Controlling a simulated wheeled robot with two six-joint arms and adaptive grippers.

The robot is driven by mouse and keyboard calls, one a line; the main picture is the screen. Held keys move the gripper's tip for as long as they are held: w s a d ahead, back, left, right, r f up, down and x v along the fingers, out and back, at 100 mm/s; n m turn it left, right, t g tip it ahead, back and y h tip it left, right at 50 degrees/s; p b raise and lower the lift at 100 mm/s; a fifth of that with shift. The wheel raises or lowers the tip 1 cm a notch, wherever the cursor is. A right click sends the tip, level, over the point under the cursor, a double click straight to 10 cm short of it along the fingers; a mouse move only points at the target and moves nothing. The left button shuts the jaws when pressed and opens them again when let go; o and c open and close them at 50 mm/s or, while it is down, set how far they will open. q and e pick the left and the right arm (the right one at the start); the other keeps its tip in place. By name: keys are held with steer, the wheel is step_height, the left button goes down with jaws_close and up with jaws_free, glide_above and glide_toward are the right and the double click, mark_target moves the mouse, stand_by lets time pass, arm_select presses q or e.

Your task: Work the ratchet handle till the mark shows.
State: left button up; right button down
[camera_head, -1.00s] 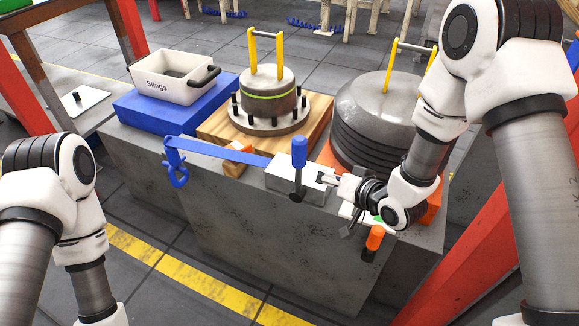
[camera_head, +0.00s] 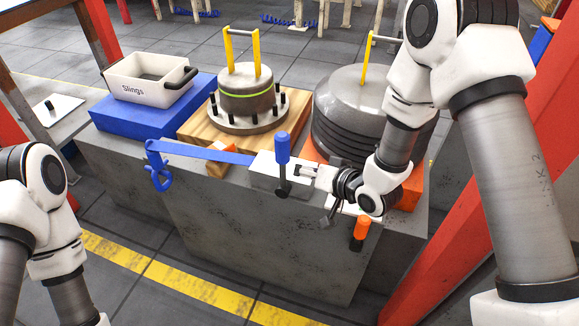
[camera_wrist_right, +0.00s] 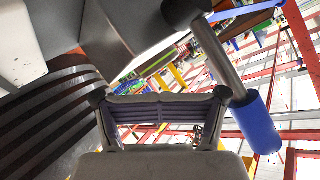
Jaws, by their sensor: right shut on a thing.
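The ratchet is a grey metal box (camera_head: 264,181) on the front edge of the grey block, with a blue strap (camera_head: 205,153) running left from it. Its handle has a blue grip (camera_head: 282,147) that points up; in the right wrist view the grip (camera_wrist_right: 257,125) hangs at the right on a grey rod. I see no mark that I can pick out on the ratchet. My left gripper is out of view.
Behind stand a flanged hub with a green ring (camera_head: 247,95) and a stack of dark discs (camera_head: 345,120). A white Slings bin (camera_head: 150,82) sits on a blue block at left. An orange-topped knob (camera_head: 360,229) is below my right wrist. Red posts flank the scene.

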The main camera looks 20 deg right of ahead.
mark_target(285, 165)
stand_by(0.7)
steer(key=shift+w+a, duration=0.2)
steer(key=shift+a, duration=0.1)
steer(key=shift+w+a+p, duration=0.3)
steer(key=shift+w+a, duration=0.35)
steer(key=shift+a, duration=0.3)
steer(key=shift+w+a+p, duration=0.25)
steer(key=shift+w+a, duration=0.4)
steer(key=shift+a, duration=0.25)
stand_by(2.1)
steer(key=shift+s+d+p, duration=0.15)
steer(key=shift+s+d, duration=0.6)
steer(key=shift+d, duration=0.35)
steer(key=shift+s+d+p, duration=0.15)
steer(key=shift+s+d, duration=0.6)
steer(key=shift+d, duration=0.35)
